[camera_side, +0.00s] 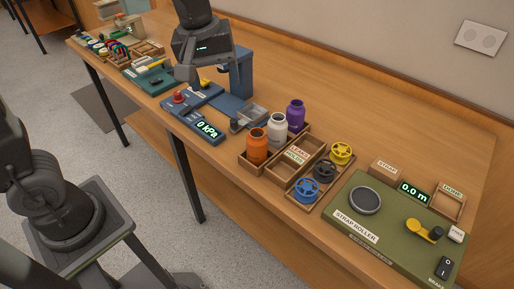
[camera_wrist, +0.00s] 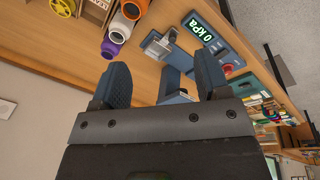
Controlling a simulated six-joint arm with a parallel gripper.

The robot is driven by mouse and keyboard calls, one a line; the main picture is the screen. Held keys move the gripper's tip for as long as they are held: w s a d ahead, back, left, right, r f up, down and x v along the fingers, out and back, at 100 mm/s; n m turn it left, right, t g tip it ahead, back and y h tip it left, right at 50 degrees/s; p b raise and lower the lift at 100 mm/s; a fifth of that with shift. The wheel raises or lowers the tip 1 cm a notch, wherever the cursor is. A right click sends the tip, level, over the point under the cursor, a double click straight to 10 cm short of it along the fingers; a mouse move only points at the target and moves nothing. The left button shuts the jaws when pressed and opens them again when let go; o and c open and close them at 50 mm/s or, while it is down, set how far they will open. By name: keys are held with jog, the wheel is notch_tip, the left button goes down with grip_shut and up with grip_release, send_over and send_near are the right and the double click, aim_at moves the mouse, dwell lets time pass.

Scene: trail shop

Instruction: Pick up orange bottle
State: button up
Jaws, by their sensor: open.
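The orange bottle (camera_side: 257,147) stands upright in the near left end of a wooden tray in the side view, beside a white bottle (camera_side: 277,128) and a purple bottle (camera_side: 296,114). In the wrist view the orange bottle (camera_wrist: 133,9) shows at the top edge, partly cut off, with the white bottle (camera_wrist: 121,29) and purple bottle (camera_wrist: 110,48) below it. My gripper (camera_wrist: 165,85) is open with nothing between its fingers. In the side view its fingers hang above the blue pressure station, left of the bottles and apart from them.
The blue station (camera_side: 210,127) has a 0 kPa display and a blue column (camera_side: 241,72). A tray of blue, black and yellow reels (camera_side: 323,168) sits right of the bottles. The green strap roller (camera_side: 395,225) fills the right end. Bare wood (camera_side: 350,128) lies behind the trays.

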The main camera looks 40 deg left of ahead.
aim_at(257, 133)
jog(key=w+d+f+n+g, duration=0.2)
jog(key=w+d+f+n, duration=0.3)
jog(key=w, duration=0.3)
jog(key=shift+n, duration=0.3)
jog(key=f, duration=0.9)
jog(key=shift+s+a, duration=0.1)
jog(key=shift+a, duration=0.25)
jog(key=shift+s+a+f, duration=0.1)
jog(key=shift+a+f, duration=0.05)
jog(key=shift+f, duration=2.5)
jog(key=c, duration=0.8)
